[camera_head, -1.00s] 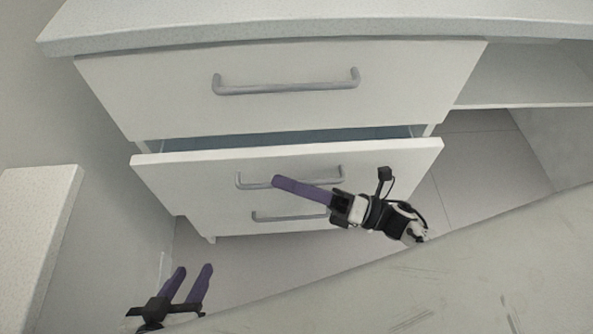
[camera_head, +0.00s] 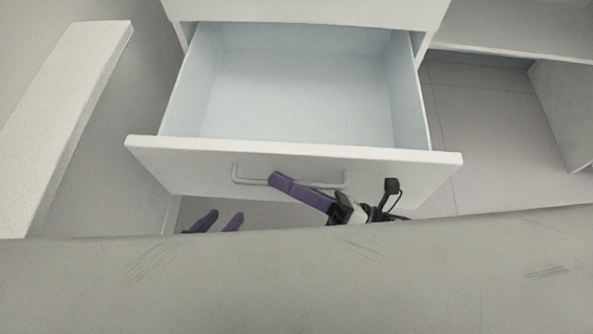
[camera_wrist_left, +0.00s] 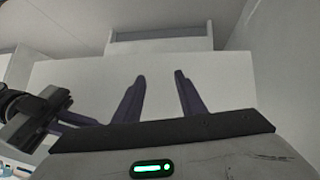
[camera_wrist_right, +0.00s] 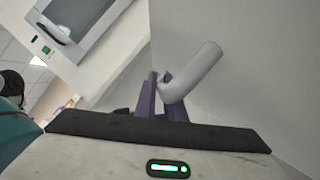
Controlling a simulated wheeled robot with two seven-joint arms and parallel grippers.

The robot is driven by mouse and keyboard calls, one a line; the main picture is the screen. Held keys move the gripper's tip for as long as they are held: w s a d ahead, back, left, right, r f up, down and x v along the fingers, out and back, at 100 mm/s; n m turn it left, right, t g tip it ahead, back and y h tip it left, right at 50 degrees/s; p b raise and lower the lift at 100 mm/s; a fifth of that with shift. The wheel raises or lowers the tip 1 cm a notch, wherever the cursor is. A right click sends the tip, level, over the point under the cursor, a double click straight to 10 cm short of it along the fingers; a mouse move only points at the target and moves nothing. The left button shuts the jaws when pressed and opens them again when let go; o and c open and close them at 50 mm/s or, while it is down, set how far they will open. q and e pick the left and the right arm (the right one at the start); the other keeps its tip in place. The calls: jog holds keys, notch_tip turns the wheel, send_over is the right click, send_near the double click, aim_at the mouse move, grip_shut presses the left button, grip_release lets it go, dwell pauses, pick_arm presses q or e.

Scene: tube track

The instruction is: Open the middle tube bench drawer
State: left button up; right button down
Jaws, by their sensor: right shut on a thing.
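The middle drawer (camera_head: 400,170) is pulled far out of the white bench in the head view, and its empty pale interior shows. Its grey bar handle (camera_head: 243,180) runs along the front panel. My right gripper (camera_head: 283,181) is shut on this handle, and the right wrist view shows the handle (camera_wrist_right: 196,72) between its purple fingers (camera_wrist_right: 160,92). My left gripper (camera_head: 213,224) is open and empty, low and left of the drawer front. The left wrist view shows its two fingers (camera_wrist_left: 160,95) apart, with a white panel beyond.
The top drawer front (camera_head: 310,10) stands above the open drawer. A speckled white surface (camera_head: 60,120) is at the left. An open shelf (camera_head: 520,30) is at the right, with bare floor (camera_head: 490,140) below. A grey surface (camera_head: 300,285) fills the foreground and hides parts of both arms.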

pick_arm(q)
jog(key=shift+s+d, duration=0.1)
jog(key=shift+s, duration=0.35)
pick_arm(e)
jog(key=shift+s, duration=0.65)
pick_arm(q)
jog(key=shift+f, duration=0.1)
pick_arm(e)
jog(key=c, duration=2.1)
grip_release()
pick_arm(q)
jog(key=shift+s, duration=0.1)
pick_arm(e)
jog(key=v, duration=1)
jog(key=shift+s+d, duration=0.1)
jog(key=shift+d, duration=0.05)
pick_arm(q)
jog(key=shift+s, duration=0.1)
pick_arm(e)
jog(key=shift+s, duration=0.1)
